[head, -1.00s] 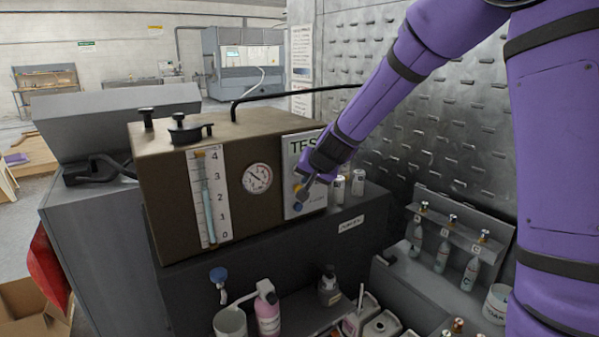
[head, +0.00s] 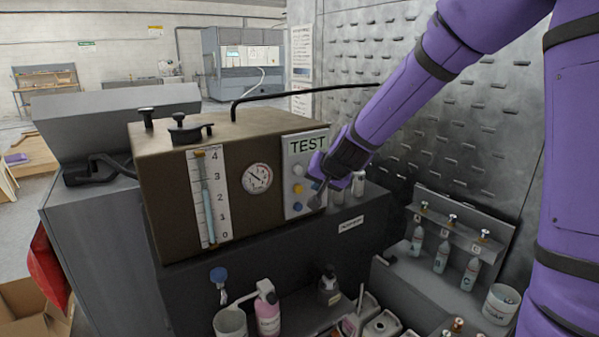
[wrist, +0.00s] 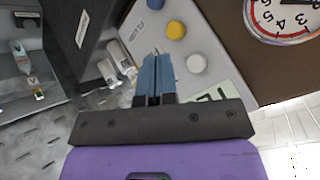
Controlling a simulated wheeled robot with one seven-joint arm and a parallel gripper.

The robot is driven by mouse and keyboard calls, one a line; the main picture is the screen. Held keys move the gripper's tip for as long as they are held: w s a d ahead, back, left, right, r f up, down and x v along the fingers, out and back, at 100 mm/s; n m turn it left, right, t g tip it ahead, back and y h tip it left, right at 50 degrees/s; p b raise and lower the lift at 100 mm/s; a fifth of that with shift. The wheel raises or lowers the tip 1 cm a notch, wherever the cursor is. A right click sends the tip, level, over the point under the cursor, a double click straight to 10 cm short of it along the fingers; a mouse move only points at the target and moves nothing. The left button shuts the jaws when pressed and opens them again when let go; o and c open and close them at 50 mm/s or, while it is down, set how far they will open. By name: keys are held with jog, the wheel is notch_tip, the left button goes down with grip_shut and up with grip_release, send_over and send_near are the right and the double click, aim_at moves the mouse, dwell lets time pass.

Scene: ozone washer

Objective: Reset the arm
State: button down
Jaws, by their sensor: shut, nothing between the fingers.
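My purple arm reaches in from the upper right in the head view. My gripper (head: 316,198) is shut and empty, just in front of the right edge of the TEST panel (head: 308,144) on the brown washer box (head: 165,175). The panel has a white, a yellow and a blue button. In the wrist view my shut fingers (wrist: 154,75) point along the panel, with the yellow button (wrist: 176,30) and white button (wrist: 196,63) beside them. The gauge (wrist: 285,15) shows at the upper right there.
Small white bottles (head: 358,182) stand on the ledge right behind my gripper. Lower down are a pink bottle (head: 268,315), a white mug (head: 230,322) and a rack of labelled bottles (head: 442,255). A dimpled metal wall (head: 400,130) stands behind my arm.

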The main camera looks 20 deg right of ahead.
jog(key=s+d+r+n+g, duration=0.1)
jog(key=s+r, duration=0.3)
jog(key=s, duration=0.7)
jog(key=s+d+r+n+g+h, duration=0.1)
jog(key=s+d+r+n, duration=0.1)
jog(key=s, duration=1)
jog(key=s+d+r+n+g, duration=0.1)
jog(key=s+r, duration=0.5)
jog(key=s, duration=0.6)
jog(key=d+n, duration=0.1)
jog(key=d, duration=0.1)
jog(key=shift+s+d+r+h, duration=0.15)
jog(key=shift+d+r+h, duration=0.05)
jog(key=shift+d+h, duration=0.2)
dwell(3.9)
